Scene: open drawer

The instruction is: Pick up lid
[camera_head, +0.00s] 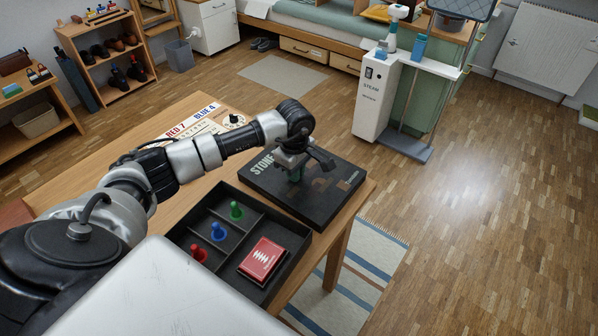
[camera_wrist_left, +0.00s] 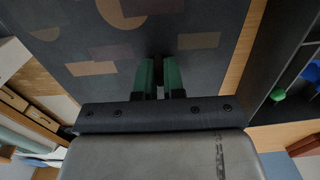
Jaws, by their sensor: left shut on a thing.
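The lid (camera_head: 335,200) is a flat dark rectangle with "STONE" lettering and brown shapes. In the head view it is at the table's right end, beside the open box. My left gripper (camera_head: 294,174) is over the lid's left part, pointing down. In the left wrist view the lid (camera_wrist_left: 210,65) fills the upper middle. The green fingertips (camera_wrist_left: 160,75) are close together, shut on the lid at a small dark part between them. The exact grip is partly hidden. I cannot tell whether the lid is clear of the table. My right gripper is not in view.
The open black box (camera_head: 222,190) holds a green pawn (camera_head: 236,211), a blue pawn (camera_head: 218,232), a red pawn (camera_head: 198,254) and a red card deck (camera_head: 262,260). A score sheet (camera_head: 190,128) lies behind my arm on the wooden table (camera_head: 90,170). Floor is free to the right.

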